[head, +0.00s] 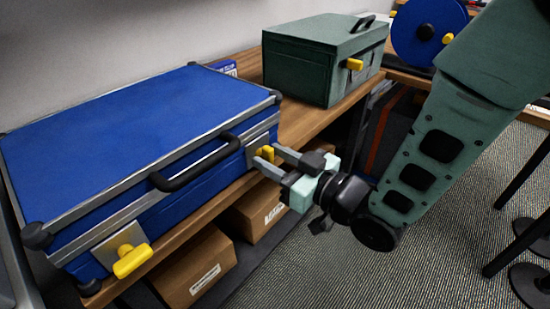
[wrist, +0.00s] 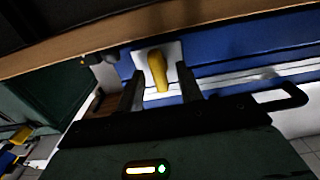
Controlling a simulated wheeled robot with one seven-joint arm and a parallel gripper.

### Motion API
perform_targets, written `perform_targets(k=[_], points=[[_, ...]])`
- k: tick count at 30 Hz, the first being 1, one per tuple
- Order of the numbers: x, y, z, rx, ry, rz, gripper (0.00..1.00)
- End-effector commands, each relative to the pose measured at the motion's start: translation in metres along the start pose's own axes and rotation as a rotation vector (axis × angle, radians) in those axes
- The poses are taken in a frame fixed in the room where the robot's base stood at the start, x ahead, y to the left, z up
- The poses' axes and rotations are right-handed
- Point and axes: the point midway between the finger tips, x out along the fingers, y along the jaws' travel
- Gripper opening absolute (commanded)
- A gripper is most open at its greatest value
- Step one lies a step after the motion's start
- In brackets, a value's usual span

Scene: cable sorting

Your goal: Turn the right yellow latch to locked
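A blue case (head: 125,115) with silver edges and a black handle lies shut on a wooden bench. Its right yellow latch (head: 266,153) sits on a light plate at the right of the front face. My gripper (head: 266,158) is open at this latch, with one finger on each side. In the wrist view the right yellow latch (wrist: 158,72) stands between the two fingers of my gripper (wrist: 160,90), with gaps at both sides and a slight tilt. The left yellow latch (head: 132,260) sits on its own plate, nearer the camera.
A green toolbox (head: 322,60) with a yellow latch stands behind on the bench (head: 300,118). A blue reel (head: 428,28) is at the back right. Cardboard boxes (head: 195,268) sit on a shelf below. Dark stool legs (head: 520,170) stand at the right.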

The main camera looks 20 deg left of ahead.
Motion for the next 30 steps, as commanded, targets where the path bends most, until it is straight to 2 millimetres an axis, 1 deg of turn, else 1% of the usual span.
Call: perform_targets(k=[1,2,3,5,12,17,23,30], points=[[-0.0002,0.0001,0.0001,0.0,0.0,0.0,0.36],[-0.0002,0.0001,0.0001,0.0,0.0,0.0,0.28],[-0.0002,0.0001,0.0001,0.0,0.0,0.0,0.17],[-0.0003,0.0001,0.0001,0.0,0.0,0.0,0.0],[-0.0005,0.0003,0.0001,0.005,0.0,0.0,0.0],[-0.0006,0.0009,0.0001,0.04,0.001,0.001,0.0],[-0.0007,0.0023,0.0003,0.148,0.001,0.003,0.0],[-0.0008,0.0038,0.0002,0.357,0.002,0.003,0.0]])
